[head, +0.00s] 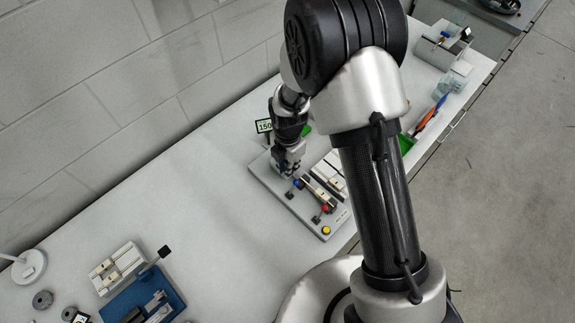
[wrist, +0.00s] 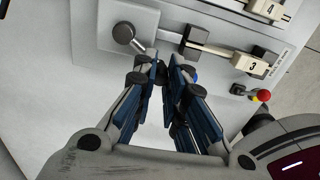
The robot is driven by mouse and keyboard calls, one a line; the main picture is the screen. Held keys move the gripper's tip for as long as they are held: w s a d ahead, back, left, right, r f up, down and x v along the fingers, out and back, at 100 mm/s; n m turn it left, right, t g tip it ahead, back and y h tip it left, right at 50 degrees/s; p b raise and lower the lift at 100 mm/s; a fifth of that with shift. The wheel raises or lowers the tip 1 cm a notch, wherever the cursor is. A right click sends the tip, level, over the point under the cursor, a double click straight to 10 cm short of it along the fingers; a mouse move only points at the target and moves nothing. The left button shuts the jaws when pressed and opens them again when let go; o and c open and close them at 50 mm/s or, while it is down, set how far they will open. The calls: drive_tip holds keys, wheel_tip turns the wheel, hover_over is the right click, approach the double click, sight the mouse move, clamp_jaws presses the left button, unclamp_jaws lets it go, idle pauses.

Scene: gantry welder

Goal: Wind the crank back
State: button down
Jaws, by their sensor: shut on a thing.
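The crank's round metal hub (wrist: 124,33) shows in the wrist view, on a pale panel (wrist: 85,25). A short grey arm runs from it towards my fingertips. My gripper (wrist: 165,64) is drawn nearly together beside the hub and shut on the crank; the gripped part is mostly hidden between the fingers. In the head view my gripper (head: 287,166) points down over the far left part of the grey control board (head: 264,174). The crank itself is hidden there behind the gripper.
Numbered white clamps, 3 (wrist: 250,64) and 4 (wrist: 268,9), lie beside the crank. A green display reading 150 (head: 264,126) stands behind the board. A blue fixture (head: 143,298) stands front left. The bench between is clear.

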drive_tip(key=c, duration=1.6)
unclamp_jaws()
wheel_tip(320, 180, up, 12)
drive_tip(key=shift+r, duration=0.1)
